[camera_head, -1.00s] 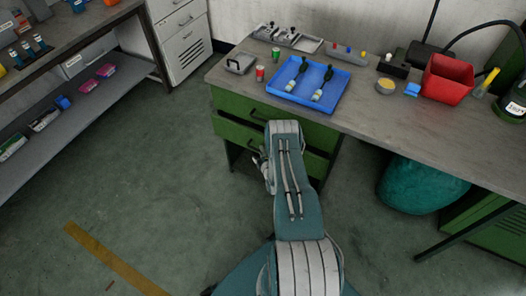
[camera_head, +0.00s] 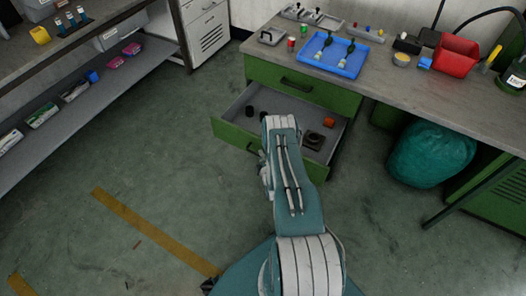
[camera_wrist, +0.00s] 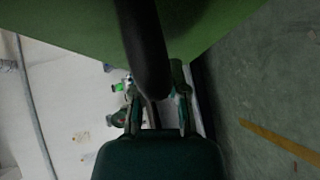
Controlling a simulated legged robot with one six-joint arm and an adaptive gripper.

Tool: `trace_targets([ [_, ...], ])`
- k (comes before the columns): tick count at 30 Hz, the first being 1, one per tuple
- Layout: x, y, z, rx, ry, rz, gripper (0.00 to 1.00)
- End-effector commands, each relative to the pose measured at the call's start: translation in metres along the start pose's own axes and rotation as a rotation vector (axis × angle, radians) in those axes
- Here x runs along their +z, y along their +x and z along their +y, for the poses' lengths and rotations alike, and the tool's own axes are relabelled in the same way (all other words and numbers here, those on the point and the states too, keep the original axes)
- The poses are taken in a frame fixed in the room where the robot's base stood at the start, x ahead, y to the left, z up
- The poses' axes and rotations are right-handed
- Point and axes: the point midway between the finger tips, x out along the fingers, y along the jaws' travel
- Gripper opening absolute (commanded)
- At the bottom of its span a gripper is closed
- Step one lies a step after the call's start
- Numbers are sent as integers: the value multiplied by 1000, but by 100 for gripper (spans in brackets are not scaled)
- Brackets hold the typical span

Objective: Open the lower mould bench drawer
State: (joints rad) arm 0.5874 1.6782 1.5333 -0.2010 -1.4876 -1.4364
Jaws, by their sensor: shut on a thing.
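The lower drawer (camera_head: 240,141) of the green mould bench stands pulled well out. Its grey inside shows a small orange-red thing (camera_head: 329,122), a dark block (camera_head: 313,141) and small dark round pieces. The upper drawer (camera_head: 300,86) above it is closed. My arm reaches over the drawer front and hides its middle. In the wrist view my gripper (camera_wrist: 158,102) is shut on the dark bar handle (camera_wrist: 147,45) of the lower drawer, against the green front. In the head view the gripper is mostly hidden behind my arm.
The bench top (camera_head: 405,88) holds a blue tray (camera_head: 337,58) with two bottles, a red bin (camera_head: 455,54) and small cans. A teal sack (camera_head: 430,153) sits under the bench at right. A shelf rack (camera_head: 100,75) stands at left. The floor between is clear.

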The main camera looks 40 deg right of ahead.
Motion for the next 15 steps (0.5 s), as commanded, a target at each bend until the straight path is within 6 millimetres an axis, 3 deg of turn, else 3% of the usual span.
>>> trace_targets([
  [15, -15, -14, -7, -9, -4, 2, 0],
])
